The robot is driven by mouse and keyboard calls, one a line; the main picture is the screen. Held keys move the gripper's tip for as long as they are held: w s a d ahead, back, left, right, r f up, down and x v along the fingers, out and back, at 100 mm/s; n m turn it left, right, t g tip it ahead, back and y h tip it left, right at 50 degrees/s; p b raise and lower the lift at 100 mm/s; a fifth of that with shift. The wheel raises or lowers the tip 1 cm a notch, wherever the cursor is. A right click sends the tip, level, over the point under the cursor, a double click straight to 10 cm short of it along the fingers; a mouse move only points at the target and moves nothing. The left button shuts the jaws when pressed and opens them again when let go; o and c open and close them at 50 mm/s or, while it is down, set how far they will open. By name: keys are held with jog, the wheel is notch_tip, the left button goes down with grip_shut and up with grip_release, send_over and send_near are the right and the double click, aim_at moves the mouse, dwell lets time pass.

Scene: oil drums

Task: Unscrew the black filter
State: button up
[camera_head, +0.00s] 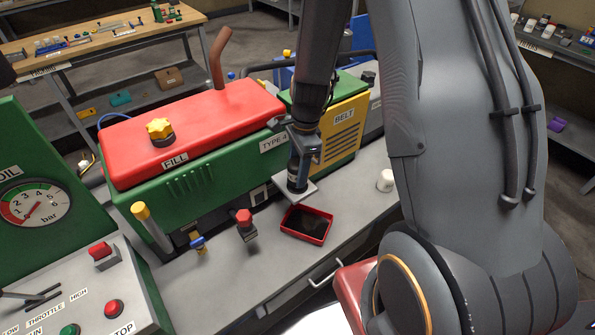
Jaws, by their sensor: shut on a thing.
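The black filter (295,182) is a small dark cylinder at the front of the green engine (190,190), below the TYPE 4 label. My gripper (302,160) reaches down from above and is shut on the filter. My gripper's fingers and wrist hide part of the filter, so its upper end and the joint to the engine are not clear. A grey plate (304,192) shows around the filter's lower end.
A red tray (306,224) with a dark inside sits on the bench just below the filter. A red-topped fitting (244,222), a yellow-capped tube (142,212) and a blue-handled valve (198,243) stand left of it. A white cylinder (385,180) stands to the right.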

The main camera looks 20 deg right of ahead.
aim_at(297, 162)
jog(key=shift+r, duration=1.6)
